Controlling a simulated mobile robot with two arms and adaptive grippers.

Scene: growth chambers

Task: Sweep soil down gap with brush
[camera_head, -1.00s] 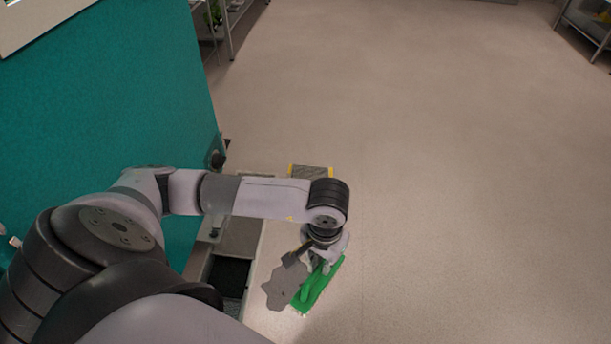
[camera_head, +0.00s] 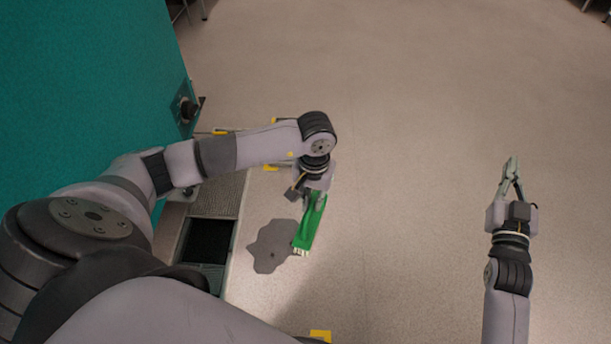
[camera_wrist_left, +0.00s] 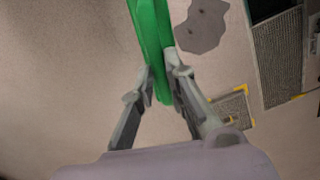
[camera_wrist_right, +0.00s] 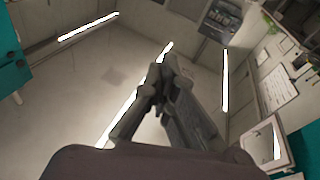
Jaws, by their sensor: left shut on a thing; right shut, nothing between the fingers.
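A dark grey, flat, irregular soil patch (camera_head: 270,246) lies on the floor; it also shows in the left wrist view (camera_wrist_left: 203,25). To its left in the head view is a dark rectangular gap (camera_head: 208,240) between grey gratings. My left gripper (camera_head: 313,196) is shut on the green brush (camera_head: 310,226), whose pale bristle end points toward the bottom of the head view, beside the patch's right edge. The brush also shows between the fingers in the left wrist view (camera_wrist_left: 153,45). My right gripper (camera_head: 511,172) is shut and empty, off to the right over bare floor.
A teal cabinet wall (camera_head: 90,90) with a dark knob (camera_head: 188,108) stands at the left. Yellow corner marks (camera_head: 320,335) are on the floor near the gratings. A grey grating (camera_head: 218,193) lies beyond the gap. The floor to the right is clear.

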